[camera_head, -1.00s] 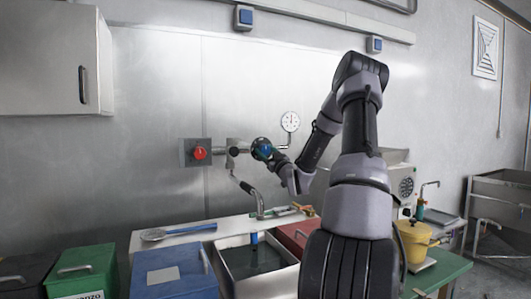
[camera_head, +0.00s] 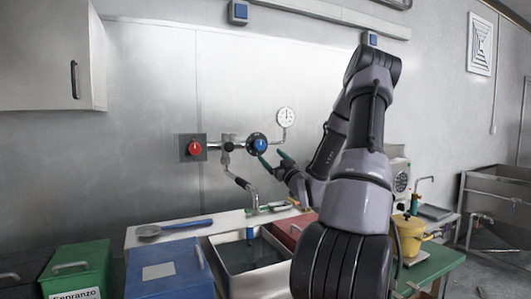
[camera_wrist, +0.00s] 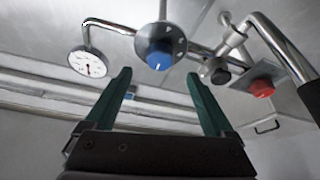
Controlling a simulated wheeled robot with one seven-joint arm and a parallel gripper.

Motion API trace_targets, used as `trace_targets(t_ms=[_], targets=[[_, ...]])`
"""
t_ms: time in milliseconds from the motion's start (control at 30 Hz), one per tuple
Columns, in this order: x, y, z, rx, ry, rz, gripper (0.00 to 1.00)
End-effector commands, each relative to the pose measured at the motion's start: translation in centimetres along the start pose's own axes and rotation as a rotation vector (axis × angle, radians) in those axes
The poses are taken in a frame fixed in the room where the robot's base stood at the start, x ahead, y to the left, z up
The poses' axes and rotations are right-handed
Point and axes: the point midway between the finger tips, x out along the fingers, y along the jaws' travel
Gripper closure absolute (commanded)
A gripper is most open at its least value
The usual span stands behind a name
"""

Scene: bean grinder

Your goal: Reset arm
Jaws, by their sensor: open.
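My gripper (camera_head: 274,159) is open and empty, just below and right of the blue knob (camera_head: 260,146) on the wall pipe. In the wrist view my gripper's two green fingers (camera_wrist: 158,95) stand apart, with the blue knob (camera_wrist: 157,55) beyond them and nothing between them. My arm bends up and over, from the lower right of the head view to the wall.
A red knob (camera_head: 194,148) and a round gauge (camera_head: 285,117) are on the wall by the pipe. Below are a sink (camera_head: 248,256), a blue bin (camera_head: 170,272) and a green bin (camera_head: 78,269). A yellow pot (camera_head: 411,236) stands on the green table at right.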

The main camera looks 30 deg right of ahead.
Motion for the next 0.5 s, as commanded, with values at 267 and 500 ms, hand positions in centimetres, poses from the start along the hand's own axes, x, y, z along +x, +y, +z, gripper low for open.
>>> trace_targets(t_ms=[267, 500], targets=[[-2.0, 0.0, 0.0, 0.001, 0.0, 0.001, 0.12], [-2.0, 0.0, 0.0, 0.001, 0.0, 0.0, 0.12]])
